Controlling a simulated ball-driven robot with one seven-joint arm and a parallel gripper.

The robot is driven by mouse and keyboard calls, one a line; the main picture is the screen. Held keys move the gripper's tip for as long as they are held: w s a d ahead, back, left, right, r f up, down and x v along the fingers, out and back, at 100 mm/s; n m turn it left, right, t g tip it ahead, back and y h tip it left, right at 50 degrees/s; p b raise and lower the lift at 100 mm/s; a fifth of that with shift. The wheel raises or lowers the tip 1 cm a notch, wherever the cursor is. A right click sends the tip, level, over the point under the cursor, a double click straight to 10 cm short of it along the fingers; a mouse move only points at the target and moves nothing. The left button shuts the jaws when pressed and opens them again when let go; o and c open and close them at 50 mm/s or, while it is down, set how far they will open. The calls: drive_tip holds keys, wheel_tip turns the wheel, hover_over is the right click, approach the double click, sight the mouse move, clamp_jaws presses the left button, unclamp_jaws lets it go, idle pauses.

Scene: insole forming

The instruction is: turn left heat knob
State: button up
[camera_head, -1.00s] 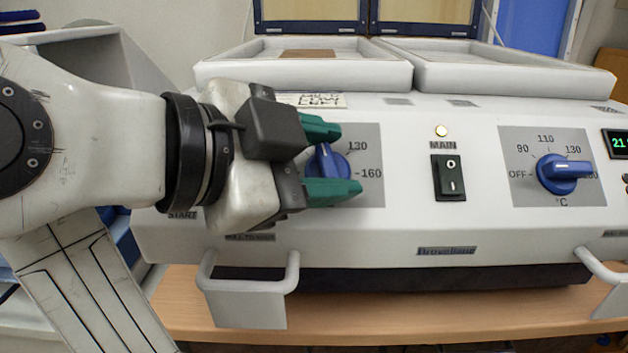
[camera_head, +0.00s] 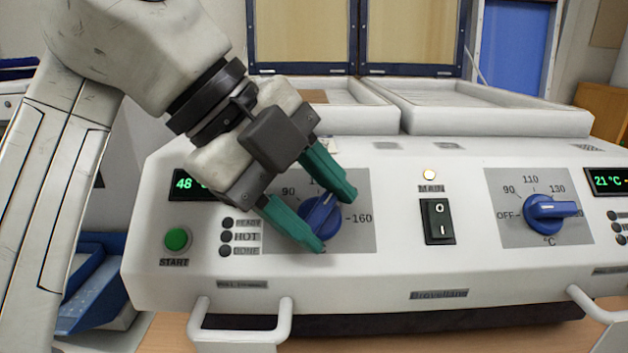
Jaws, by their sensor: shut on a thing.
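The left heat knob (camera_head: 318,217) is blue and sits on a grey dial plate on the machine's front panel. The marks 90 and 160 show beside it; part of the scale is hidden behind my gripper. My gripper (camera_head: 335,221) reaches in from the upper left, with one green finger at the knob's upper right and the other at its lower left. The fingers are shut on the knob, and its ridge lies tilted between them. The left display (camera_head: 185,184) reads 48, with the rest covered by my gripper.
The main switch (camera_head: 438,221) and a lit lamp (camera_head: 429,175) are right of the knob. The right heat knob (camera_head: 545,212) points right. A green start button (camera_head: 177,239) is at left. Two handles stick out below, the left one (camera_head: 240,318) nearest. White trays (camera_head: 480,105) lie on top.

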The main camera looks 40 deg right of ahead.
drive_tip(key=shift+m+y+p, duration=0.8)
drive_tip(key=shift+p, duration=0.2)
drive_tip(key=o, duration=1.1)
drive_tip(key=shift+c, duration=0.2)
drive_tip(key=p+v, duration=1)
drive_tip(key=p, duration=0.2)
drive_tip(key=shift+r, duration=0.3)
